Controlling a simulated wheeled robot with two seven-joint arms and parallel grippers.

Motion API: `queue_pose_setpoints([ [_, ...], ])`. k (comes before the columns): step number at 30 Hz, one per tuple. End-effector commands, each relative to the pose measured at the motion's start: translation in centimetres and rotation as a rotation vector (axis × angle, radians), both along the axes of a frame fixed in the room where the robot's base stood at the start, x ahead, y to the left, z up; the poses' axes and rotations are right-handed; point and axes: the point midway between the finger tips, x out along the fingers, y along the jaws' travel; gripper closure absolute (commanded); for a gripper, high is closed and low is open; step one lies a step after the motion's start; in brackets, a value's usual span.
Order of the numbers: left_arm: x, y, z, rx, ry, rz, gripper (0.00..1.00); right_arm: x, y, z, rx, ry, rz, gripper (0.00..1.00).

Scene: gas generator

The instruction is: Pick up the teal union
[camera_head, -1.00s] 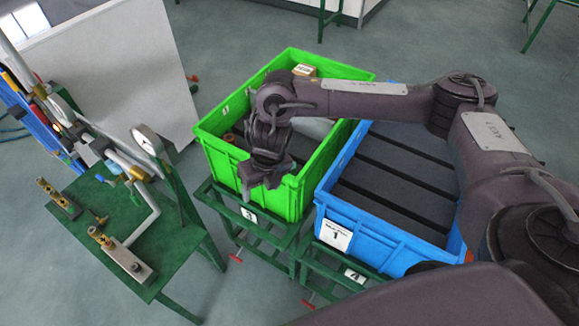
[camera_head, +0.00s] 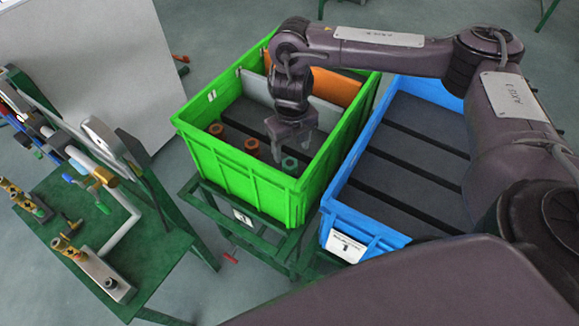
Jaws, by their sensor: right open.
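The teal union (camera_head: 289,165) is a small ring-shaped part on the floor of the green crate (camera_head: 232,167), near its front right corner. My right gripper (camera_head: 290,150) points down into the crate, open, with its fingers just above or around the teal union; I cannot tell whether they touch it. Two reddish ring-shaped parts lie in a row to the left of it, one orange-red (camera_head: 251,146) and one darker (camera_head: 215,129). My left gripper is not in view.
The crate's walls stand close around my gripper. Grey and orange panels (camera_head: 334,84) stand at its back. A blue crate (camera_head: 411,150) with dark slats is on the right. A green table (camera_head: 150,245) with pipe fittings and a gauge is on the left.

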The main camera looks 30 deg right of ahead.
Motion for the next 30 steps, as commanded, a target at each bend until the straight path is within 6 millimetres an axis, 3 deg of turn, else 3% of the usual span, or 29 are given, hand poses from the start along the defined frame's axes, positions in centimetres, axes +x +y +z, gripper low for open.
queue_pose_setpoints([
  [8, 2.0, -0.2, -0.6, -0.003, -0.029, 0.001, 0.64, 0.0, 0.1, -2.8, 0.001, 0.002, 0.001, 0.39],
  [19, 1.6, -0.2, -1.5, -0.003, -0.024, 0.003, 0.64, 0.2, 0.4, -7.3, 0.002, 0.003, -0.001, 0.39],
  [29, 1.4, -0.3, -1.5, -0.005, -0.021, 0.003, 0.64, 0.3, 0.3, -7.7, 0.0, 0.0, 0.001, 0.39],
  [30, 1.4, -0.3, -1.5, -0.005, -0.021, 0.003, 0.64, 0.3, 0.3, -7.7, 0.0, 0.0, 0.001, 0.43],
])
